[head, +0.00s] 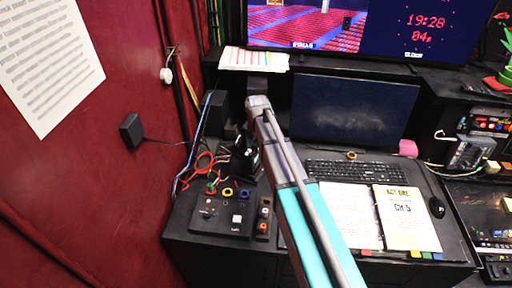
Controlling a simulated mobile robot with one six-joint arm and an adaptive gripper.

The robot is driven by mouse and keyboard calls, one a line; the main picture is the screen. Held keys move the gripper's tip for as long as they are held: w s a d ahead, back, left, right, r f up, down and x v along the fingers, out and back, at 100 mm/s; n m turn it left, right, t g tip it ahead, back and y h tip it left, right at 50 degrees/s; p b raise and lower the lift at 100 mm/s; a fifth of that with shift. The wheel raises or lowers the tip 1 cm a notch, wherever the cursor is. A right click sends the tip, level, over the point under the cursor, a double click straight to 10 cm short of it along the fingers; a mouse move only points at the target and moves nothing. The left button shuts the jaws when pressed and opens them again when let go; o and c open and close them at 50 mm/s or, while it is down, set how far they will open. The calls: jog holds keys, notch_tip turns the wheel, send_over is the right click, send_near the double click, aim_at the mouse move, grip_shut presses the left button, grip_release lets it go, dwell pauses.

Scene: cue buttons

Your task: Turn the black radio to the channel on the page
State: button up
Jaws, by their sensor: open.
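The page (405,222), cream and printed "ACT ONE" and "CH 5", lies on the desk at the right. I cannot pick out the black radio for certain. A small black unit (263,226) with white and orange knobs stands beside the button panel and may be it. My gripper (246,166) is small and dark, at the far end of my grey and teal arm. It is open and appears to hang above the back of the button panel, apart from the page. My arm hides part of the desk.
A black button panel (222,217) has colored buttons and red cables (204,161) behind it. A keyboard (362,171), dark monitor (352,112) and mouse (436,207) are to the right. A red wall (110,200) closes off the left. A dark box (221,112) stands behind.

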grip_shut()
jog(key=shift+m, duration=2.4)
grip_release()
